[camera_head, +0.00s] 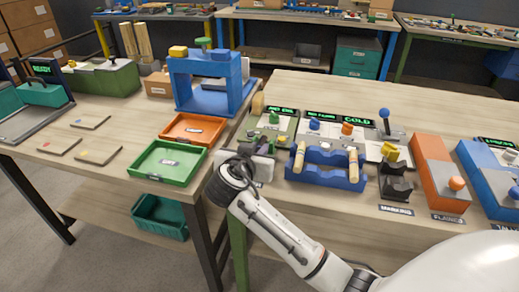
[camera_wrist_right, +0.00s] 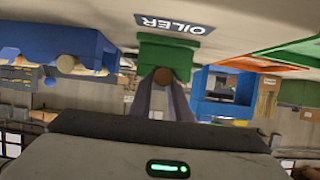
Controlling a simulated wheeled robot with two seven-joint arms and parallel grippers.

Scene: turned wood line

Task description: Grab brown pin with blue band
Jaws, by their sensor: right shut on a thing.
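My right gripper (camera_head: 246,163) is at the front edge of the right table, by the green oiler station (camera_head: 278,130). In the right wrist view, its two grey fingers (camera_wrist_right: 163,92) are shut on a brown pin (camera_wrist_right: 163,76), of which only the round end shows, in front of the green oiler block (camera_wrist_right: 168,54). No blue band can be made out on it. In the head view the held pin is hidden by the gripper. Two light wooden pins, left (camera_head: 299,160) and right (camera_head: 353,165), rest in the blue rack (camera_head: 325,173). My left gripper is out of view.
A green tray (camera_head: 188,175) and an orange tray (camera_head: 212,124) lie on the left table, near a blue press frame (camera_head: 178,82). A black stand (camera_head: 396,187), an orange station (camera_head: 432,165) and a blue station (camera_head: 482,175) stand right of the rack.

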